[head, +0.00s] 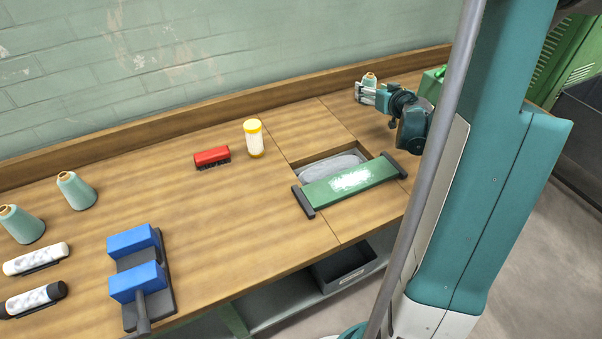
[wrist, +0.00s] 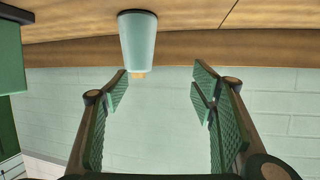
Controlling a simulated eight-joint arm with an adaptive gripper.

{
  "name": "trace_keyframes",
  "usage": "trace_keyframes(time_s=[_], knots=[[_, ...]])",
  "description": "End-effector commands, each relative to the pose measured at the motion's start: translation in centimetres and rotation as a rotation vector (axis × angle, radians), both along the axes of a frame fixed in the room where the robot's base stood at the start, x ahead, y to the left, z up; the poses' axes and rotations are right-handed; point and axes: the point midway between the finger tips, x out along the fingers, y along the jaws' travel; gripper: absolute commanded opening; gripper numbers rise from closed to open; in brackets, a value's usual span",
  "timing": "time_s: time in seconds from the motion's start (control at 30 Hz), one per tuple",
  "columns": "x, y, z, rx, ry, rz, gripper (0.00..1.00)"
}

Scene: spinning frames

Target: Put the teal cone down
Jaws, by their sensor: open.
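A teal cone (head: 369,79) with a tan tip is at the back right of the workbench, beside my gripper (head: 362,92). In the wrist view, which looks upside down, the teal cone (wrist: 138,42) appears to stand upright on the wood, beyond the fingertips and nearer the left finger. My gripper (wrist: 158,82) is open, with a wide gap between its fingers and nothing clasped. Two more teal cones, one (head: 76,191) and another (head: 21,225), stand at the far left of the bench.
A green board (head: 320,191) with dark ends lies across a recess in the workbench (head: 230,220). A yellow-lidded jar (head: 254,140), a red brush (head: 212,156), blue blocks (head: 136,282) and two white rollers (head: 36,259) stand left of it. A wall runs behind.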

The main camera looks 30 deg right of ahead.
Motion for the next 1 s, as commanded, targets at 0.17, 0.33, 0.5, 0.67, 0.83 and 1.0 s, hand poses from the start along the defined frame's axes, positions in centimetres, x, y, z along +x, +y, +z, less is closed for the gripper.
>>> trace_keyframes(time_s=[0.17, 0.33, 0.5, 0.67, 0.83, 1.0], knots=[[0.3, 5.1, 1.8, 0.021, 0.037, 0.045, 0.57], [0.0, 10.1, 3.4, 0.043, 0.082, 0.086, 0.57], [-0.8, 15.0, 4.8, 0.062, 0.127, 0.124, 0.57], [-2.0, 19.4, 5.9, 0.078, 0.170, 0.154, 0.57], [-3.7, 23.9, 6.8, 0.091, 0.218, 0.183, 0.57], [-5.9, 28.0, 7.5, 0.102, 0.267, 0.206, 0.57]])
